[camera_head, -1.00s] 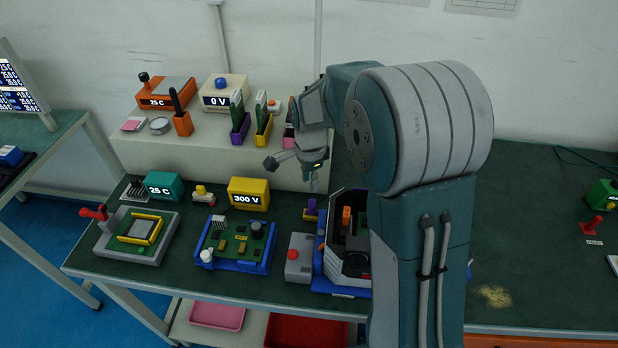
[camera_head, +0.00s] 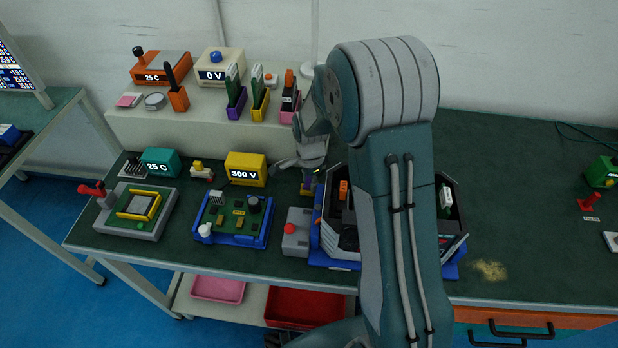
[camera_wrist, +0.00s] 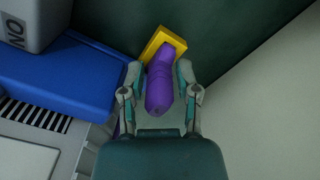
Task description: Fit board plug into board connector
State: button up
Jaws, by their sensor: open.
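A purple plug-like piece (camera_wrist: 159,85), likely the board plug, stands in a yellow holder (camera_wrist: 168,44) in the wrist view. My gripper (camera_wrist: 160,76) is open, with one finger on each side of the purple piece; contact cannot be told. In the head view my gripper (camera_head: 306,168) is low over the bench behind the dark chassis and largely covers the piece. A green circuit board (camera_head: 238,222) with several components lies in a blue tray at the middle of the bench. I cannot tell which part is the board connector.
The dark chassis (camera_head: 450,216) in a blue tray is partly hidden by my arm. A grey box with a red button (camera_head: 297,238) stands left of it. A yellow 300 V unit (camera_head: 245,169) is left of my gripper. A raised shelf (camera_head: 190,133) runs behind.

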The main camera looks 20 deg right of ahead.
jog(key=shift+c, duration=0.3)
grip_shut()
jog(key=shift+a+r, duration=0.15)
jog(key=shift+r, duration=0.4)
dwell(0.3)
jog(key=shift+r, duration=0.25)
dwell(0.7)
jog(key=shift+r, duration=0.85)
